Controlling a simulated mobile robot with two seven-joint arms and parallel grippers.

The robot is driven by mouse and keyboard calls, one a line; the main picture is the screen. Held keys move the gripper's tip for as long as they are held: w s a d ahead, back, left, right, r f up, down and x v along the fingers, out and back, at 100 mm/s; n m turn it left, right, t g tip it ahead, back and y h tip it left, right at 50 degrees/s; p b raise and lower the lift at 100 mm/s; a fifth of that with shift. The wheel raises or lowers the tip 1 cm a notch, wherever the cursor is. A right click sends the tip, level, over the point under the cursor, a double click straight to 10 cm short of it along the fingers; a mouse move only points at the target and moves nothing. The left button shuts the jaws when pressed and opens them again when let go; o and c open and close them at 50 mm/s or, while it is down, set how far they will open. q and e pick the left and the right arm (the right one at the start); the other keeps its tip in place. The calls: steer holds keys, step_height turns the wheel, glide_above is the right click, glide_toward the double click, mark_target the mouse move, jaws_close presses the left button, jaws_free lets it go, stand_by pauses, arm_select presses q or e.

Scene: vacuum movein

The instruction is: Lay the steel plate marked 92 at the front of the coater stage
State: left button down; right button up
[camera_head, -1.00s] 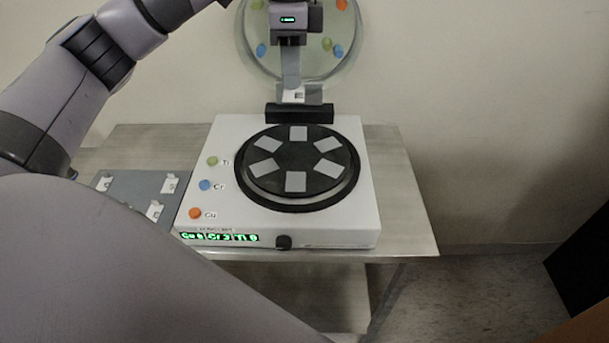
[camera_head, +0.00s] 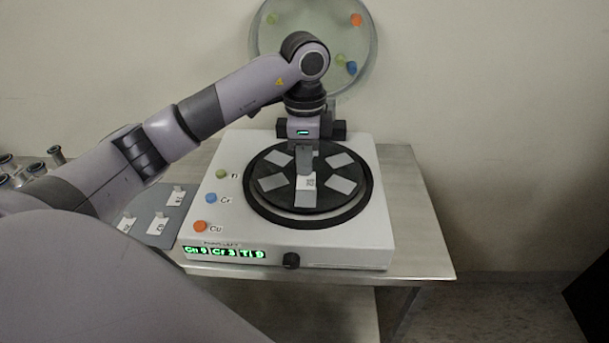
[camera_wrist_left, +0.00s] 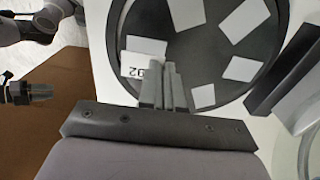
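The coater stage is a black round plate (camera_head: 357,206) on a white machine, with several grey rectangular pads. My left gripper (camera_head: 306,168) points down over its front half. Its fingers look shut on the upright tag of the steel plate marked 92 (camera_head: 307,183). In the left wrist view, the tag (camera_wrist_left: 150,70) reads 92 upside down beside the fingertips (camera_wrist_left: 163,75). The plate is at the front pad (camera_head: 305,199); I cannot tell whether it touches the stage. The fingers hide part of the tag.
A grey tray (camera_head: 148,208) with several white-tagged plates lies left of the machine. A black block (camera_head: 340,130) stands behind the stage. Flanged metal pieces (camera_head: 56,154) are at the far left. The table (camera_head: 415,230) is clear right of the machine.

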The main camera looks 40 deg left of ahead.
arm_select(q)
steer(key=shift+f, duration=1.85)
steer(key=shift+f, duration=0.15)
steer(key=c, duration=1.3)
jaws_free()
steer(key=shift+r, duration=0.6)
step_height(320, 180, up, 11)
steer(key=shift+r+p, duration=0.1)
steer(key=shift+p, duration=0.6)
